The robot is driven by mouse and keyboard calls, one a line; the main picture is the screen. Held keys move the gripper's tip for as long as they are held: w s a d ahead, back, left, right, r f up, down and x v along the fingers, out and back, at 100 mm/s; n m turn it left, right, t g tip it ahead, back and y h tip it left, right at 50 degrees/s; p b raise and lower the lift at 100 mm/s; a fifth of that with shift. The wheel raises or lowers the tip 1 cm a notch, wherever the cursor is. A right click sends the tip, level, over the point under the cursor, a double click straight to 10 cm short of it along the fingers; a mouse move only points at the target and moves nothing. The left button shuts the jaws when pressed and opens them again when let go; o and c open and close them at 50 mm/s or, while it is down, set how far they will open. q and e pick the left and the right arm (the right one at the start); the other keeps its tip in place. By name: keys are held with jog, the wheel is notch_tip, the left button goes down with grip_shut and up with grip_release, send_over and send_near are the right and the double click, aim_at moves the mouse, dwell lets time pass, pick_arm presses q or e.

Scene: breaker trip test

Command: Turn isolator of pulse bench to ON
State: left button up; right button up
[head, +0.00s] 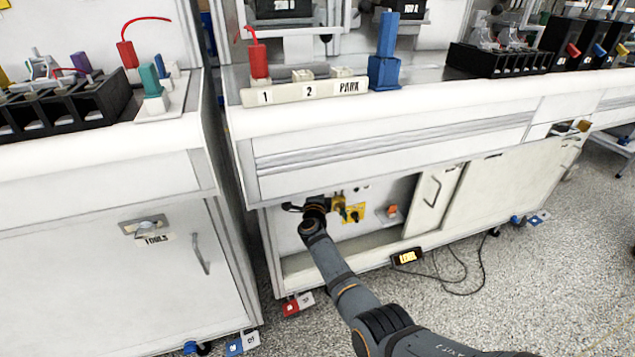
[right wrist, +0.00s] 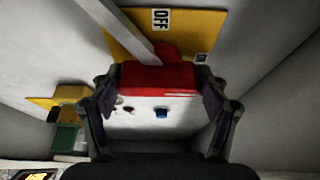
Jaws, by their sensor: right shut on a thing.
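In the right wrist view, my right gripper (right wrist: 156,88) is shut on the red isolator handle (right wrist: 158,76), with one finger on each side of it. Behind the handle is a yellow plate (right wrist: 208,28) with an OFF label (right wrist: 160,19); a second small label beside the handle is too small to read. A pale grey bar (right wrist: 118,28) runs from the upper left down to the handle. In the head view, my right gripper (head: 316,208) is inside the open bay under the middle bench (head: 400,118), and the red handle is hidden. My left gripper is not in view.
In the head view, a yellow fitting (head: 353,213) and an orange knob (head: 392,211) sit right of my gripper in the bay. A white door (head: 437,200) bounds the bay's right side.

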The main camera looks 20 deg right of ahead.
dwell(0.4)
jog(key=o, duration=1.1)
jog(key=shift+o, duration=0.2)
